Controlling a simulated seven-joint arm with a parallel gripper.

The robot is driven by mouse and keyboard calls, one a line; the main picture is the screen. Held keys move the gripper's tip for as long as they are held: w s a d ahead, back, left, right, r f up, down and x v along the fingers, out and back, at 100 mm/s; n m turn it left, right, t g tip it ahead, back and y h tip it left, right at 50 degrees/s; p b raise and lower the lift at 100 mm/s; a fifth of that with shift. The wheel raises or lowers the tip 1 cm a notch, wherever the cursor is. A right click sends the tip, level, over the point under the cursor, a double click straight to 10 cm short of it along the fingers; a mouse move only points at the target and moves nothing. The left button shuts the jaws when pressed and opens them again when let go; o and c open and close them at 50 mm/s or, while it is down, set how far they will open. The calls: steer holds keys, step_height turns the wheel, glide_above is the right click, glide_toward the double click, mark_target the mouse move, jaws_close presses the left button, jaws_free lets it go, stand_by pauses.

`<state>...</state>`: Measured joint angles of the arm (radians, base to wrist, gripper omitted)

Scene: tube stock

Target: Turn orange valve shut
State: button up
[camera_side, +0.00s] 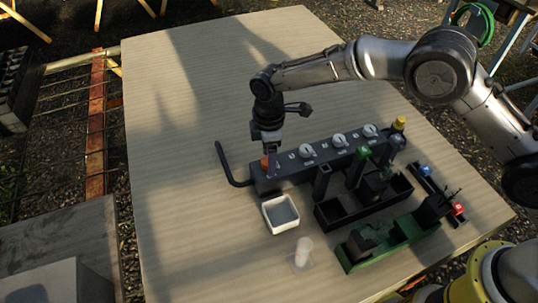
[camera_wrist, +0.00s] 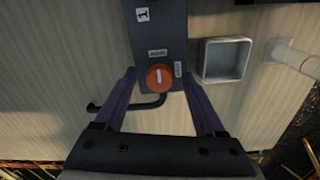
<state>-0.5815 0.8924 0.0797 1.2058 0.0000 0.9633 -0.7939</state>
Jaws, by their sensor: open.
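The orange valve (camera_wrist: 160,77) is a round knob with a pale bar, on the end of a dark manifold block (camera_wrist: 159,24). The bar lies roughly along the block's length in the wrist view. In the side view the orange valve (camera_side: 265,162) is at the left end of the block, partly hidden by my gripper (camera_side: 270,165). In the wrist view my gripper (camera_wrist: 160,76) is open, with one purple finger on each side of the knob and a visible gap to both. I cannot tell the fingertips' height over the knob.
A white square tray (camera_side: 268,220) stands close beside the block, with a pale cylinder (camera_side: 303,250) further forward. White dials (camera_side: 338,141) line the block, and a bent black pipe (camera_side: 222,160) leaves its end. A black bin (camera_side: 318,213) and green device (camera_side: 400,238) stand right. The table's left side is clear.

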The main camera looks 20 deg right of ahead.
jaws_close()
steer(key=shift+m, duration=0.3)
steer(key=m, duration=0.3)
steer(key=shift+m, duration=0.3)
steer(key=m, duration=0.4)
steer(key=shift+s+m, duration=0.1)
steer(key=shift+m, duration=0.2)
steer(key=m, duration=0.4)
steer(key=shift+a+r, duration=0.1)
steer(key=m, duration=0.5)
steer(key=shift+a, duration=0.1)
